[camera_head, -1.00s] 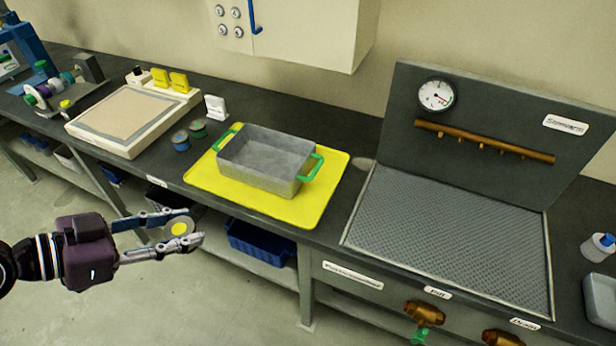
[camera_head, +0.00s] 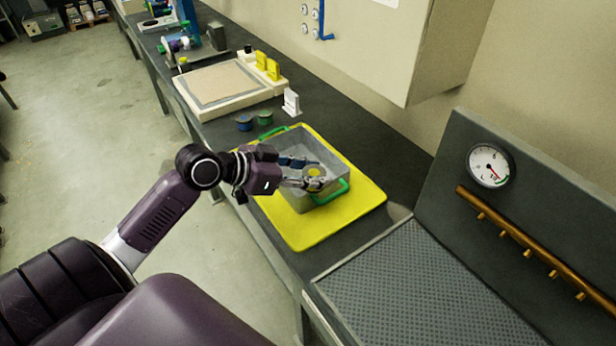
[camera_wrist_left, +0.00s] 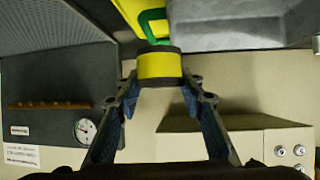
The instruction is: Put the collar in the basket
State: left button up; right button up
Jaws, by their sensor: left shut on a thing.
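The collar (camera_head: 316,171) is a short yellow ring, held between the fingertips of my left gripper (camera_head: 314,176). In the left wrist view the collar (camera_wrist_left: 160,67) shows a yellow side with dark edges, and both fingers press on it. The basket (camera_head: 316,148) is a grey open box with green handles. In the head view my left gripper and the collar overlap the basket's opening; they look above it, but the exact height is unclear. In the left wrist view the basket (camera_wrist_left: 235,25) and a green handle lie beyond the collar. My right gripper is not in view.
The basket stands on a yellow mat (camera_head: 306,230) on the dark bench. Small blue and green spools (camera_head: 255,119) and a white card holder (camera_head: 291,103) are behind it. A panel with a gauge (camera_head: 488,166) rises at the right, and a wall cabinet (camera_head: 400,40) hangs above.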

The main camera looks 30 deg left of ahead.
pick_arm(q)
jog(key=w+a+n+t+y+b, duration=0.2)
jog(key=w+a+n+y, duration=0.6)
jog(key=a, duration=0.1)
notch_tip(320, 180, up, 9)
jog(key=n+g+y+b, duration=0.2)
jog(key=n+g+y, duration=0.4)
jog(key=n+y, duration=0.25)
jog(key=shift+n, duration=0.25)
jog(key=f, duration=0.4)
jog(key=f+p, duration=0.1)
jog(key=f, duration=0.9)
jog(key=shift+w+d+f+p, duration=0.2)
jog(key=shift+w+p, duration=0.15)
jog(key=shift+p, duration=0.05)
notch_tip(320, 180, down, 5)
jog(key=shift+r, duration=0.15)
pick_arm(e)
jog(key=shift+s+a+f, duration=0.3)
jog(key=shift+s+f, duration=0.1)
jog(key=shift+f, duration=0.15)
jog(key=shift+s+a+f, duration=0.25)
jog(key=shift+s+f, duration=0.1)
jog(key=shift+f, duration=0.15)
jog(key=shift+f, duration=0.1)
